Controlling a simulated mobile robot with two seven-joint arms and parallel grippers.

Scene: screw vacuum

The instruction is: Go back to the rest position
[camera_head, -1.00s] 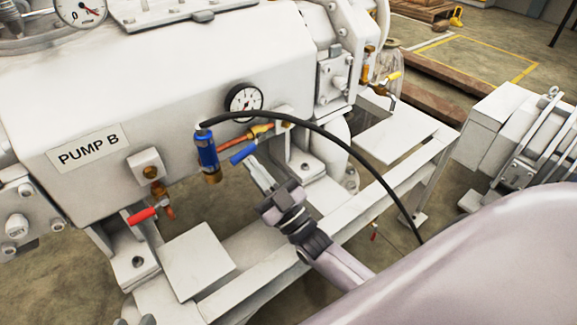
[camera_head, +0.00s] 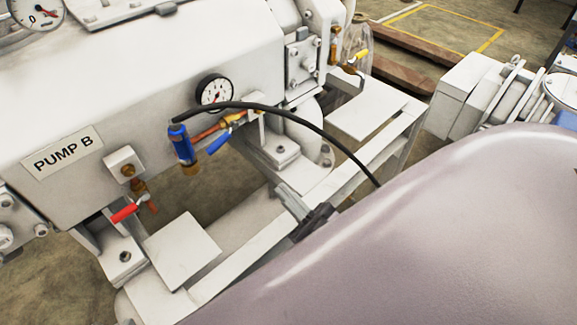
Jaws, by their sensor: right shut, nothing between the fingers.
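My right gripper (camera_head: 292,203) is shut and empty. It is low over the pump's white frame rail, below and to the right of the blue fitting (camera_head: 181,145) and apart from it. Much of the gripper and its wrist is hidden behind my large pale arm link in the lower right. The blue fitting hangs upright at the pump's brass outlet, with a black hose (camera_head: 300,120) arching from its top to the right and down behind my arm. A blue-handled valve (camera_head: 219,140) sits beside it. My left gripper is out of view.
The white PUMP B body (camera_head: 120,110) fills the left, with a round gauge (camera_head: 214,90) and a red-handled valve (camera_head: 125,212). A white motor-like unit (camera_head: 475,90) stands at the right. Open floor with yellow lines shows at the top right.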

